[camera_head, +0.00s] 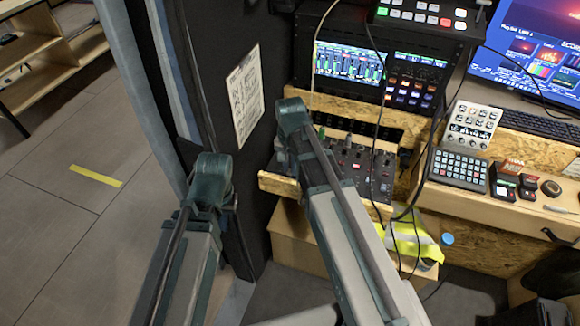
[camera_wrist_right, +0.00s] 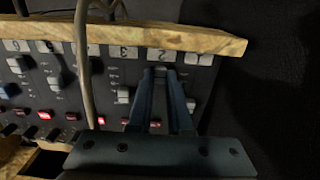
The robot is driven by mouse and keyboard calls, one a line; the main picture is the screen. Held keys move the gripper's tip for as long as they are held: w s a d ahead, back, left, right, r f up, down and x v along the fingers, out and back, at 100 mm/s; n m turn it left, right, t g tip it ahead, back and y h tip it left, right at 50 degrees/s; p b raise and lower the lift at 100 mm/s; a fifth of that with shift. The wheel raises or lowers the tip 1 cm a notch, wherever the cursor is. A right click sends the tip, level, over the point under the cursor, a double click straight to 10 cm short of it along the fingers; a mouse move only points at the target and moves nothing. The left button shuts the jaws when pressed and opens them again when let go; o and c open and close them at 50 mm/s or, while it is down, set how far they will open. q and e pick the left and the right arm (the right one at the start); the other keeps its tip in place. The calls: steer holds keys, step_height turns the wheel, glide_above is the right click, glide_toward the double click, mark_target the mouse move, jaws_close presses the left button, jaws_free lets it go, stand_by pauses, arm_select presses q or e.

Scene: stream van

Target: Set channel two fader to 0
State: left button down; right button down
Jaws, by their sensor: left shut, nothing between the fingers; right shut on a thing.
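The mixer panel (camera_head: 352,165) lies in a wooden-edged shelf in the head view, partly behind my right arm. In the right wrist view its channel labels appear upside down along a wooden rail. The channel two label (camera_wrist_right: 163,57) is just beyond my right gripper (camera_wrist_right: 162,77). The gripper is shut on the channel two fader knob (camera_wrist_right: 160,71), close to the label end of its slot; the fingers cover part of it. The channel three knob (camera_wrist_right: 123,95) and channel one knob (camera_wrist_right: 190,105) sit farther from their labels. My left arm shows at the left, but its fingers are hidden.
A cable (camera_wrist_right: 82,65) crosses the mixer left of my right gripper. A control deck with a screen (camera_head: 348,62) stands above the mixer. A keypad (camera_head: 458,168) sits on the desk at right. A dark wall panel with a paper sheet (camera_head: 245,97) stands at left.

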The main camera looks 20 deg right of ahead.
stand_by(0.8)
steer(key=w+d, duration=0.2)
steer(key=w, duration=0.2)
steer(key=shift+w+d, duration=0.15)
steer(key=shift+d, duration=0.25)
steer(key=c, duration=0.8)
jaws_free()
steer(key=shift+r, duration=0.1)
step_height(320, 180, up, 14)
steer(key=p, duration=1.4)
steer(key=shift+f, duration=0.2)
